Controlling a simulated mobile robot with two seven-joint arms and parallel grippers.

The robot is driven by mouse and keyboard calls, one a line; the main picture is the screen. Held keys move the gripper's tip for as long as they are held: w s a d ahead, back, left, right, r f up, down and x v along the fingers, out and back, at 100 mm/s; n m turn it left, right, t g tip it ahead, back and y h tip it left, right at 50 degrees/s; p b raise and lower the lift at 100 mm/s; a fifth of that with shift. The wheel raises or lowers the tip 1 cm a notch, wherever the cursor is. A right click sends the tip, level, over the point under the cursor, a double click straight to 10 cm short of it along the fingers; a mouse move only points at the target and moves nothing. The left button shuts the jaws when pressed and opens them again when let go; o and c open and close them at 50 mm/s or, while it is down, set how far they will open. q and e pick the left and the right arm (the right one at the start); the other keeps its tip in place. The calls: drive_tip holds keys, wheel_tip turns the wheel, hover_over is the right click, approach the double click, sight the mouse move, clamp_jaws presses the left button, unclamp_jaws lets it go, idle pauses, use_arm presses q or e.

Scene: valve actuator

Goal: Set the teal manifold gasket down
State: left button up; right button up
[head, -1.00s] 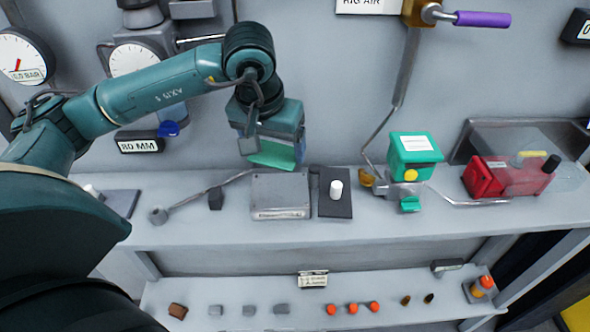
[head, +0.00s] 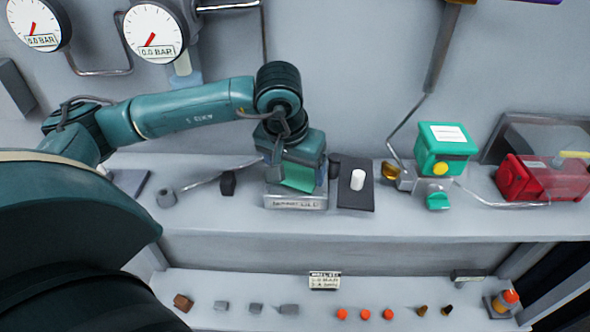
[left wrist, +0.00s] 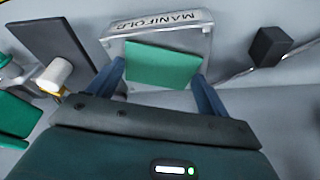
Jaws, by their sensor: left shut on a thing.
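The teal manifold gasket (head: 299,177) is a flat green-teal square plate. My left gripper (head: 297,168) is shut on it, just above the grey manifold block (head: 296,204) on the shelf. In the left wrist view the gasket (left wrist: 163,65) lies between the two blue fingers (left wrist: 160,76), over the top of the block (left wrist: 158,24) with its MANIFOLD label. Whether the gasket touches the block I cannot tell. My right gripper is not in view.
A dark pad (head: 357,192) with a white cylinder (head: 357,180) lies right of the block. A small dark block (head: 228,182) and a rod are on its left. A green-topped valve unit (head: 445,150) and a red unit (head: 530,178) stand farther right. Small parts line the lower shelf.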

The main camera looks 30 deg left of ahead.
use_arm(q)
drive_tip(key=shift+f, duration=0.1)
drive_tip(key=o, duration=0.9)
drive_tip(key=shift+o, duration=0.2)
drive_tip(key=shift+r, duration=0.35)
drive_tip(key=v, duration=1.1)
drive_tip(key=shift+s+r, duration=0.2)
drive_tip(key=shift+r, duration=0.1)
drive_tip(key=shift+d, duration=0.1)
